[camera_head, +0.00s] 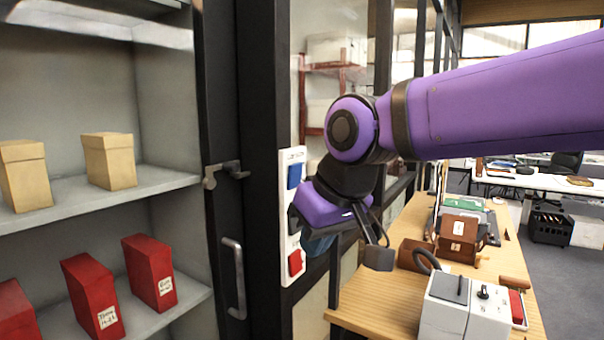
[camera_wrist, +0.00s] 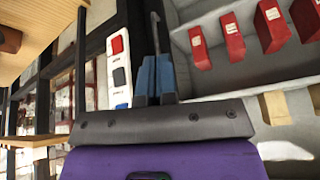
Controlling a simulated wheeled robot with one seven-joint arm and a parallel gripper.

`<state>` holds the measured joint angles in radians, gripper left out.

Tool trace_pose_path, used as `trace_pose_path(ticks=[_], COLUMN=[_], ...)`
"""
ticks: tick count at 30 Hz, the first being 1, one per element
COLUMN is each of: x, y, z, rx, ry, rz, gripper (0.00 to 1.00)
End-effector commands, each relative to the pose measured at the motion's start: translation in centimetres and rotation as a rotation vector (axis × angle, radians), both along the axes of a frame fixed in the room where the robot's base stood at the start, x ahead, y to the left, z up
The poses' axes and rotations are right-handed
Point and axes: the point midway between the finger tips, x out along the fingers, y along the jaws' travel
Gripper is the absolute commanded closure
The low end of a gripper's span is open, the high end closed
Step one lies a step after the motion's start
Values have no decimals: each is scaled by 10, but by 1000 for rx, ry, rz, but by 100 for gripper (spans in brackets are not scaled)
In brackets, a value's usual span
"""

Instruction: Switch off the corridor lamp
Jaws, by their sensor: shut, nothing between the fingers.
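A white switch panel (camera_head: 290,215) is fixed to the dark post beside the shelves. In the head view it has a blue switch (camera_head: 294,176) near the top and a red switch (camera_head: 295,262) near the bottom; my arm hides its middle. The wrist view shows the panel upside down, with the red switch (camera_wrist: 117,45), a dark switch (camera_wrist: 119,77) and the blue switch (camera_wrist: 121,106). Its labels are too small to read. My gripper (camera_wrist: 153,78) is shut and empty beside the panel; I cannot tell whether it touches. I cannot identify the corridor lamp.
A vertical handle (camera_head: 235,275) and a latch (camera_head: 226,172) stick out nearby. A wooden table (camera_head: 382,310) with a grey-white device (camera_head: 466,309) stands at the right.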

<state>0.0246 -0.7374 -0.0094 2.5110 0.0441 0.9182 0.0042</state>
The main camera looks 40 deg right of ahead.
Motion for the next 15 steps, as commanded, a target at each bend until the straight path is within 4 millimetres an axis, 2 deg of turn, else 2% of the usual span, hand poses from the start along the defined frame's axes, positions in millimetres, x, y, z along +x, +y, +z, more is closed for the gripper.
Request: trace_pose_path(ticks=[8, 11, 15], x=[52, 74, 103], y=[-34, -56, -95], z=[28, 40, 55], rx=[274, 388, 542], ry=[34, 30, 6], rz=[-264, -373, -523], gripper=[100, 100, 100])
